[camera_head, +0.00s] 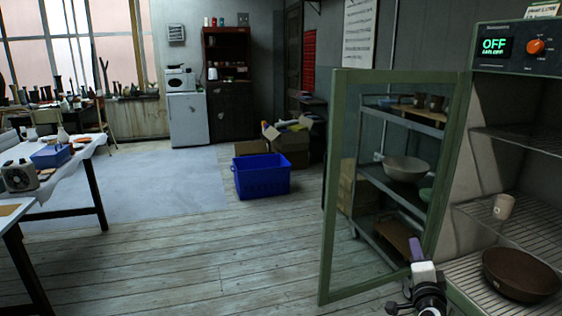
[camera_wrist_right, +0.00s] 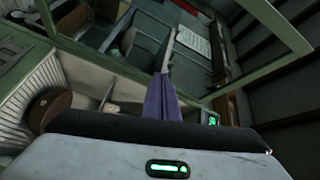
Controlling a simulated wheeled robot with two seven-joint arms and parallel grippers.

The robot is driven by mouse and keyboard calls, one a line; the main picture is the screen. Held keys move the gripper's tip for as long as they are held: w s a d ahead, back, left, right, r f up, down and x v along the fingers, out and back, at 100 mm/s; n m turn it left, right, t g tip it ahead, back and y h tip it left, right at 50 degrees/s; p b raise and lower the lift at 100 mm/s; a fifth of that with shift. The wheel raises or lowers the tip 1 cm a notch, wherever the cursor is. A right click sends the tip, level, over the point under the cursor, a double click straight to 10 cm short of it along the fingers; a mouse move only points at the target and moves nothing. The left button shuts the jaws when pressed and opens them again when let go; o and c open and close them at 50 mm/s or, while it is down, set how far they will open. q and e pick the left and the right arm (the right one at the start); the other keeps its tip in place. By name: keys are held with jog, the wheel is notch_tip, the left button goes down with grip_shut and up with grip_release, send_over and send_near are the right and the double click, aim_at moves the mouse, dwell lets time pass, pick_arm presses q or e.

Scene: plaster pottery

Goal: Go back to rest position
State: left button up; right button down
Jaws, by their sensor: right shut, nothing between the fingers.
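My right gripper (camera_head: 416,246) is at the lower right of the head view, in front of the open glass door and left of the cabinet's shelves. Its purple fingers (camera_wrist_right: 166,92) are shut together with nothing between them. My left gripper is not in the head view.
The drying cabinet (camera_head: 515,62) at the right reads OFF; its green-framed door (camera_head: 333,190) stands open. A cup (camera_head: 503,206) and a brown bowl (camera_head: 520,275) sit on its racks. A blue crate (camera_head: 262,177) stands on the floor. A work table (camera_head: 85,150) is at left. The middle floor is clear.

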jog(key=s+d+r+n+h, duration=0.15)
jog(key=d+r, duration=0.25)
jog(key=d, duration=0.5)
jog(key=s+d+r+h, duration=0.1)
jog(key=s+d+r, duration=0.25)
jog(key=d, duration=0.55)
jog(key=s+d+r+n+h, duration=0.15)
jog(key=d+r, duration=0.25)
jog(key=d, duration=0.5)
jog(key=s+a+f+n+g+y, duration=0.35)
jog(key=s+a+f+n, duration=0.4)
jog(key=a+f, duration=0.5)
jog(key=s+a+f+n+g+y, duration=0.2)
jog(key=s+a+f+n+y, duration=0.45)
jog(key=f, duration=0.85)
jog(key=s+a+f+n+g, duration=0.25)
jog(key=s+a, duration=0.35)
jog(key=s, duration=0.3)
jog(key=s+a+f+n+g, duration=0.1)
jog(key=s+a+f+n, duration=0.15)
jog(key=s+a, duration=0.4)
jog(key=s+a+f+n+g, duration=0.15)
jog(key=s+a+f, duration=0.25)
jog(key=s, duration=0.6)
jog(key=w+a+m+t+y, duration=0.1)
jog(key=a+m, duration=0.3)
jog(key=a, duration=0.7)
jog(key=shift+a+r, duration=0.3)
jog(key=shift+r, duration=0.15)
